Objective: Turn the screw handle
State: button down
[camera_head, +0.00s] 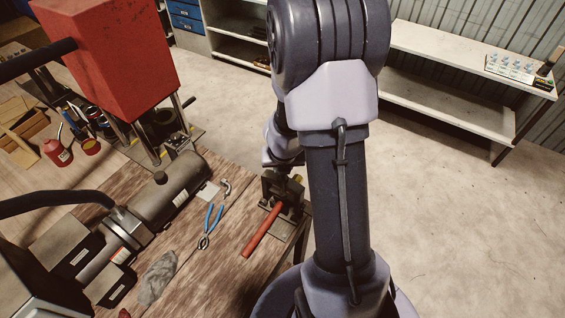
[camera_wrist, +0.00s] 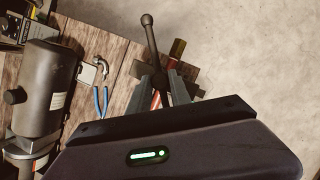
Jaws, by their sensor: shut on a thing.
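The hose crimper (camera_head: 284,190) stands at the right edge of the wooden bench, partly hidden behind my arm. A red hose (camera_head: 262,231) lies in it and sticks out toward the front left. In the wrist view the screw handle (camera_wrist: 151,42) is a dark bar with a ball end pointing up and slightly left. My gripper (camera_wrist: 160,75) is shut on the lower part of the handle, a finger on each side. Part of the red hose (camera_wrist: 156,99) shows between the fingers. A brass-and-red end piece (camera_wrist: 177,50) shows right of the handle. The handle's lower end is hidden.
Blue-handled pliers (camera_head: 209,226), a small metal clamp (camera_head: 226,187) and a grey cloth (camera_head: 158,277) lie on the bench (camera_head: 205,268) left of the crimper. A dark cylindrical machine (camera_head: 168,190) stands beyond them. The floor to the right is clear up to a shelf (camera_head: 450,100).

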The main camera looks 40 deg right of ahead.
jog(key=m, duration=0.1)
jog(key=m+h+p, duration=0.1)
jog(key=m, duration=0.1)
jog(key=m+g+p, duration=0.1)
jog(key=shift+w+r+m, duration=0.2)
jog(key=shift+r+m, duration=0.1)
jog(key=m+g+p, duration=0.1)
jog(key=m+p, duration=0.1)
jog(key=m+g+h+p, duration=0.1)
jog(key=m+p, duration=0.1)
jog(key=m, duration=0.1)
jog(key=shift+w+a, duration=0.1)
jog(key=shift+w, duration=0.05)
jog(key=m+g+p, duration=0.1)
jog(key=m+p, duration=0.1)
jog(key=m, duration=0.1)
jog(key=m+g+p, duration=0.1)
jog(key=m+p, duration=0.2)
jog(key=shift+w+m+g+p, duration=0.15)
jog(key=shift+m+g+p, duration=0.15)
jog(key=shift+m+p, duration=0.1)
jog(key=shift+m+g+y+p, duration=0.4)
jog(key=shift+m+p, duration=0.25)
jog(key=shift+m, duration=0.45)
jog(key=shift+f+m, duration=0.15)
jog(key=shift+m, duration=0.15)
jog(key=shift+f, duration=0.15)
jog(key=c, duration=1.2)
grip_release()
